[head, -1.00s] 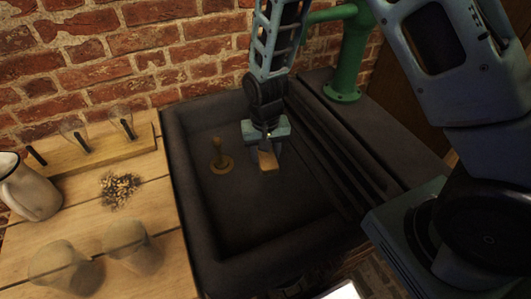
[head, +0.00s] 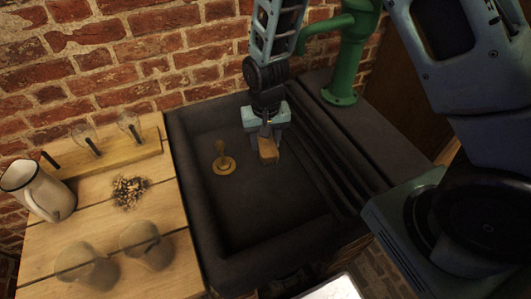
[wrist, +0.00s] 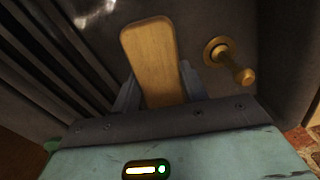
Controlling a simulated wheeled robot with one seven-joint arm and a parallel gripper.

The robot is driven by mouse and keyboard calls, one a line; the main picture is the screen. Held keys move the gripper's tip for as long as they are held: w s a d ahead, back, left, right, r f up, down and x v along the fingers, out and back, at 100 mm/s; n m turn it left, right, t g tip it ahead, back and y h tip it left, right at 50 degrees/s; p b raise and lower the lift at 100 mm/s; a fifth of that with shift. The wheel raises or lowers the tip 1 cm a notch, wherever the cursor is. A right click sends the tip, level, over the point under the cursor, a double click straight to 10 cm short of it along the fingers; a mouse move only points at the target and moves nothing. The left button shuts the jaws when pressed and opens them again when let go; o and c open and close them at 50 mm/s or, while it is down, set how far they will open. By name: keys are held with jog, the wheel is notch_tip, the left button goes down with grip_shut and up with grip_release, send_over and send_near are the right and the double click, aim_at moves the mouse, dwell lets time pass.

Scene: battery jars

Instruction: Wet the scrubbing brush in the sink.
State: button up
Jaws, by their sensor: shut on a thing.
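The scrubbing brush, a wooden block (head: 268,150), is in my gripper (head: 266,138), which points down into the dark sink (head: 250,205). My gripper is shut on the brush, and the brush hangs over the basin floor, right of a brass plug-like fitting (head: 223,160). In the wrist view the brush's flat wooden face (wrist: 150,55) sits between the two fingers. The brass fitting also shows in the wrist view (wrist: 228,60), apart from the brush. Bristles are not visible. I cannot tell whether the brush touches the sink floor or is wet.
A green pump (head: 345,65) stands behind the sink at the right, near my arm. Dark ridges (head: 320,155) run along the sink's right side. A wooden table (head: 175,215) at the left holds a white jug (head: 42,192), glass jars (head: 80,262) and a small pile (head: 130,192).

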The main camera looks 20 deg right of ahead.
jog(key=shift+r+p, duration=1.65)
jog(key=shift+r, duration=0.65)
dwell(0.4)
notch_tip(320, 180, up, 4)
jog(key=p, duration=0.3)
jog(key=shift+p, duration=0.3)
dwell(0.5)
